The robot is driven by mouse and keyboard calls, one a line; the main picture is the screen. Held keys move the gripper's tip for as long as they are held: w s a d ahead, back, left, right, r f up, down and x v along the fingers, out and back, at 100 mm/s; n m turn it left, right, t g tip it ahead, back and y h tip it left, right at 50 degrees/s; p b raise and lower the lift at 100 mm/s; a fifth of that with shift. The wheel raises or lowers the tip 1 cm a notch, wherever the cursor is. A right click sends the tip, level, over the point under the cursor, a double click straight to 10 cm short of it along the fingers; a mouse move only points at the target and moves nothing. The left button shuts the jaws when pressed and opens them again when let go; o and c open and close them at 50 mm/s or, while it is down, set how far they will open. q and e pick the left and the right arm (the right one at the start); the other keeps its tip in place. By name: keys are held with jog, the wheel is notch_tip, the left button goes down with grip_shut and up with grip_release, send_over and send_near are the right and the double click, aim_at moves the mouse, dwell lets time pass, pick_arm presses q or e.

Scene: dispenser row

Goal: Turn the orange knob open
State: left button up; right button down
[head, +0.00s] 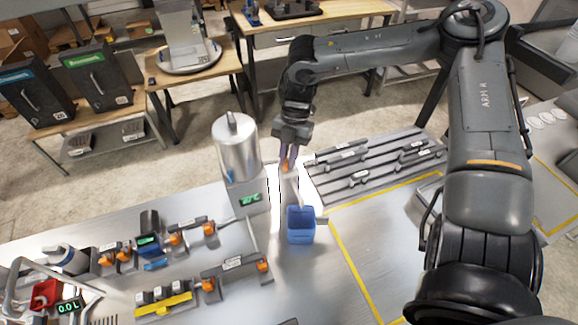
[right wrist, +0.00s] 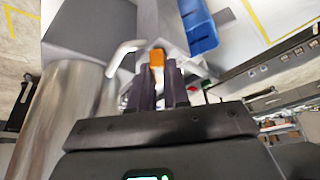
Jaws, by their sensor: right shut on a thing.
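An orange knob (right wrist: 157,57) shows between the fingertips of my right gripper (right wrist: 158,75) in the right wrist view. In the head view my right gripper (head: 288,163) reaches down to the dispenser post beside the silver tank, and a bit of orange (head: 286,167) shows at its fingertips. The gripper is shut on the knob. A blue container (head: 301,226) stands below the post; it also shows at the top of the right wrist view (right wrist: 199,28). My left gripper is not in view.
The silver tank (head: 236,150) with a green display stands just left of my right gripper. A grey rack with bars (head: 375,168) lies to the right. Several other orange knobs (head: 208,228) sit on the left of the table. The yellow-lined table area (head: 375,245) is mostly clear.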

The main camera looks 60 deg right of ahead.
jog(key=n+g, duration=0.1)
jog(key=n, duration=0.3)
jog(key=shift+w+n+g+h+b, duration=0.15)
jog(key=shift+n+g+h+b, duration=0.15)
jog(key=shift+g+h+b, duration=0.1)
jog(key=shift+w+a+n+g+h, duration=0.1)
jog(key=shift+n+g+h, duration=0.35)
jog(key=shift+n, duration=1.45)
jog(key=c, duration=1.1)
grip_release()
jog(key=v, duration=0.7)
jog(key=shift+r, duration=0.2)
